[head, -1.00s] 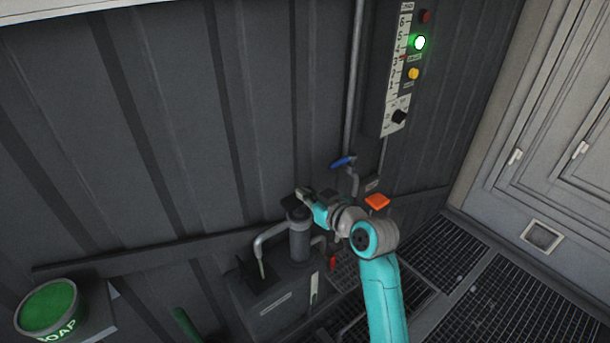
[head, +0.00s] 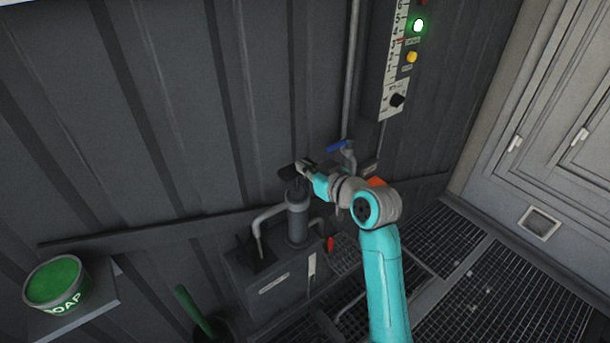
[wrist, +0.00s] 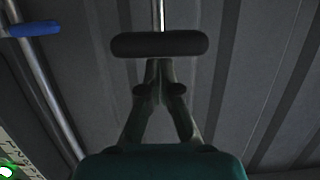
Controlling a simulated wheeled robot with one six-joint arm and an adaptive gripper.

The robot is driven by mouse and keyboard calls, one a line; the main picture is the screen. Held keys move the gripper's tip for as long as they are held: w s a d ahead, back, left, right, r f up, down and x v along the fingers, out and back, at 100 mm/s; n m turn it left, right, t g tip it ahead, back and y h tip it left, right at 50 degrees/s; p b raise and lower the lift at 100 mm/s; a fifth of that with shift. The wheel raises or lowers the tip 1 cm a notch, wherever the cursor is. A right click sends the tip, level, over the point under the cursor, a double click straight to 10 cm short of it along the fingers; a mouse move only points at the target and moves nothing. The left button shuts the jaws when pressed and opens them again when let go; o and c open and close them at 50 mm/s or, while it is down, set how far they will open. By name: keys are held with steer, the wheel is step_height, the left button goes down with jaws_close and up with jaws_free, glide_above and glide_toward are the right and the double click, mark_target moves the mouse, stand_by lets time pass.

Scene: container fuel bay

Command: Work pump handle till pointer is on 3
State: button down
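The hand pump (head: 297,220) is a grey cylinder on a dark box against the wall. Its black handle bar (head: 287,172) stands a little above the cylinder; in the wrist view the bar (wrist: 160,44) lies crosswise, with a thin rod beyond it. My gripper (head: 302,168) is at the handle. In the wrist view its fingers (wrist: 159,66) are drawn together at the bar; the tips are partly hidden behind it. The gauge (head: 394,55) is a tall numbered scale. A small red mark (head: 401,40) sits around 3; it is too small to read exactly.
A lit green lamp (head: 418,25), an amber lamp (head: 412,57) and a black knob (head: 397,100) are on the gauge panel. A blue valve lever (head: 341,146) is near my wrist. A green soap tub (head: 55,282) stands at left. Floor grating (head: 480,285) lies right.

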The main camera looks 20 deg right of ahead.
steer(key=v, duration=0.8)
steer(key=shift+s+d, duration=0.15)
steer(key=shift+s, duration=0.2)
stand_by(0.5)
steer(key=s+a+f+m+h, duration=0.2)
steer(key=s+f+m+h, duration=0.25)
steer(key=s+f, duration=1.5)
steer(key=s+f+v, duration=0.1)
steer(key=f+v, duration=0.1)
steer(key=v, duration=1)
steer(key=a+f+v, duration=0.1)
steer(key=f+v, duration=0.2)
steer(key=v, duration=1)
steer(key=shift+s+a+f+n, duration=0.2)
steer(key=shift+s+a+n, duration=0.1)
steer(key=shift+n, duration=0.15)
